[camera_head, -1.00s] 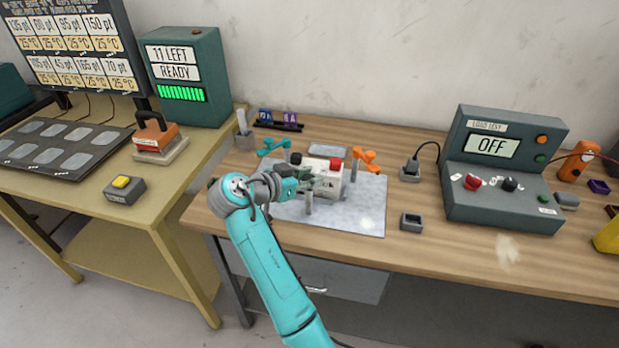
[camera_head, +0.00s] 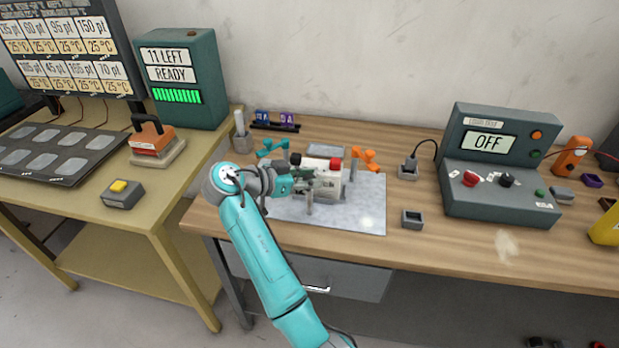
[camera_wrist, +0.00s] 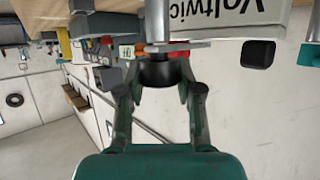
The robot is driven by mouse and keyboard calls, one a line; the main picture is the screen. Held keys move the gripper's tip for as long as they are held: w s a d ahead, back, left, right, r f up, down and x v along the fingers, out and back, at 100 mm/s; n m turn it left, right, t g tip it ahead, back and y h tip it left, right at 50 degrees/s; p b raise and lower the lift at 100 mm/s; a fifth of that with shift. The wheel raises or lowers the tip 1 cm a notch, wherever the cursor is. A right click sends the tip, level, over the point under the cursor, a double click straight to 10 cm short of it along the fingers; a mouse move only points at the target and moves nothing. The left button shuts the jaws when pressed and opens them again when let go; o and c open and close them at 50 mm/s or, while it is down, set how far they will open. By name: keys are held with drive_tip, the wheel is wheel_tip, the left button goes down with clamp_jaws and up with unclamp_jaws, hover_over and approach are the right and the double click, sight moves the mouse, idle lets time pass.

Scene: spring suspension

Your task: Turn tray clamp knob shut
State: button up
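In the wrist view a dark round knob (camera_wrist: 160,72) sits between the fingertips of my gripper (camera_wrist: 160,84), below a metal post (camera_wrist: 157,22). The fingers lie close along both sides of the knob; whether both touch it cannot be told. In the head view my gripper (camera_head: 304,182) is at the left front of a pale box (camera_head: 328,186) with a red top part (camera_head: 336,163). The box stands on a grey metal tray plate (camera_head: 365,212). My gripper hides the knob in the head view.
On the bench are a teal part (camera_head: 272,147), an orange part (camera_head: 365,157), a black plug in a stand (camera_head: 409,165), a small open grey holder (camera_head: 412,219) and a test console reading OFF (camera_head: 495,190). The front of the plate is free.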

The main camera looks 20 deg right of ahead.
drive_tip(key=o, duration=0.4)
drive_tip(key=shift+f, duration=0.1)
drive_tip(key=v, duration=1.2)
drive_tip(key=shift+a, duration=0.1)
